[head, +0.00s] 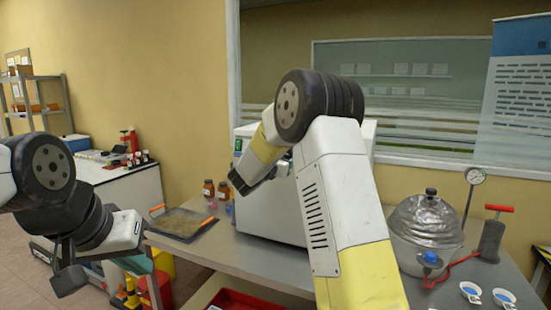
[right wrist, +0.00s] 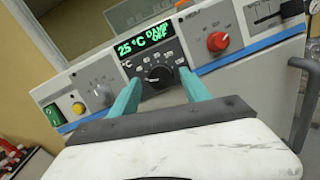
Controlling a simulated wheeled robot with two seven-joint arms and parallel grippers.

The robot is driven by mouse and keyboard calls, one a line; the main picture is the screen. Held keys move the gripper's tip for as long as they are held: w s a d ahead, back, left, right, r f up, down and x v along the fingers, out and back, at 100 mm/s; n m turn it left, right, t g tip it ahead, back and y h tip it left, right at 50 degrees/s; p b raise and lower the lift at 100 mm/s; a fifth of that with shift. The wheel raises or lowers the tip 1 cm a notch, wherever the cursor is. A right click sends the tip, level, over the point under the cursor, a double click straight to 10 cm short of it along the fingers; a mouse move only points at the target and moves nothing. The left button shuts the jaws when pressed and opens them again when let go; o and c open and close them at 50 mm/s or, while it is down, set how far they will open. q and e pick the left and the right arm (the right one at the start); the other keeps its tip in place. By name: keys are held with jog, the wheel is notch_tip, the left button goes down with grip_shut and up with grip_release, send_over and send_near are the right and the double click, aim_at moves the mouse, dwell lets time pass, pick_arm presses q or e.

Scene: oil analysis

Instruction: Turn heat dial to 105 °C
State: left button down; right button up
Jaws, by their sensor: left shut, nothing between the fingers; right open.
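The black heat dial (right wrist: 158,76) sits on the panel below a green display (right wrist: 143,46) reading 25 °C and what looks like "DAMP OFF". My right gripper (right wrist: 161,88) is open, with its two teal fingers pointing at the panel on either side of the dial in the right wrist view. I cannot tell whether they touch it. The dial belongs to the white machine (head: 265,212) in the head view, where my right arm hides its panel and the right fingertips. My left gripper (head: 137,264) is shut and empty at the left, near the table edge.
A red knob (right wrist: 218,41), a grey knob (right wrist: 102,93) and a green switch (right wrist: 54,114) flank the dial. A dark tray (head: 180,224) and brown bottles (head: 209,188) stand left of the machine. A foil-covered pot (head: 427,222) and pump (head: 491,238) stand right.

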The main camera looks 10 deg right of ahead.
grip_shut()
jog(key=shift+m, duration=0.4)
jog(key=m+g, duration=0.1)
jog(key=m, duration=0.5)
jog(key=shift+w+a+r+g+h, duration=0.1)
jog(key=shift+g+h, duration=0.3)
jog(key=m+g, duration=0.1)
jog(key=m, duration=0.5)
jog(key=shift+r, duration=0.15)
jog(key=m, duration=0.3)
jog(key=m+g+y, duration=0.1)
jog(key=m, duration=0.2)
jog(key=shift+r+y, duration=0.1)
jog(key=shift+y, duration=0.2)
jog(key=m+y, duration=0.1)
jog(key=m, duration=0.4)
jog(key=shift+y, duration=0.3)
